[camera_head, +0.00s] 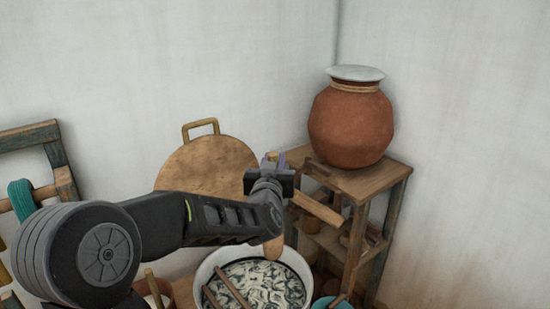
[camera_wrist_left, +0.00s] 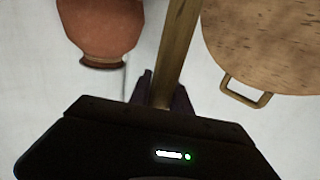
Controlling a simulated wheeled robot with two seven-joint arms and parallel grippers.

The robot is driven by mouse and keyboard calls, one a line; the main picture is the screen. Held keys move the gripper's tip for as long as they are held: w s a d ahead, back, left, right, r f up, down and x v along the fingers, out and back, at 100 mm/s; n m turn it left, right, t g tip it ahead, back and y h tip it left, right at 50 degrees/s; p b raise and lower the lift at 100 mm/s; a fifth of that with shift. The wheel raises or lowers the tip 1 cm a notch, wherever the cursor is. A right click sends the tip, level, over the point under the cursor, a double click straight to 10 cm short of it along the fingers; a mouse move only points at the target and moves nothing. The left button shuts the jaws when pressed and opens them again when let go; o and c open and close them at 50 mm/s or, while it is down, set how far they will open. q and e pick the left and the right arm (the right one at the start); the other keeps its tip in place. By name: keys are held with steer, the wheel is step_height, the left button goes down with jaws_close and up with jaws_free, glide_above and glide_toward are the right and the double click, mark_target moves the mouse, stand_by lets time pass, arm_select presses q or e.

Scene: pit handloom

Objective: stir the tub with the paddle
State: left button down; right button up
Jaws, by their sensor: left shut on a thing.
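The tub (camera_head: 206,268) is a white-rimmed basin of swirled dark and pale liquid at the bottom centre of the head view. My left gripper (camera_head: 273,166) is above and behind it, shut on the wooden paddle. In the left wrist view the paddle's shaft (camera_wrist_left: 176,50) runs up from between the fingers (camera_wrist_left: 160,95). In the head view the paddle's rounded lower end (camera_head: 273,247) shows below my wrist, over the tub's far part. I cannot tell whether it touches the liquid. My wrist hides most of the shaft. My right gripper is not in view.
Thin sticks (camera_head: 232,286) lie across the tub. A wooden stand (camera_head: 368,184) at right bears a clay pot (camera_head: 350,128) with a pale lid. A round wooden board (camera_head: 205,165) leans on the wall. A wooden frame (camera_head: 62,180) stands at left, a blue vessel (camera_head: 322,302) at bottom right.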

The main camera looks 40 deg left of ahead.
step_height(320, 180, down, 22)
steer(key=b, duration=2.2)
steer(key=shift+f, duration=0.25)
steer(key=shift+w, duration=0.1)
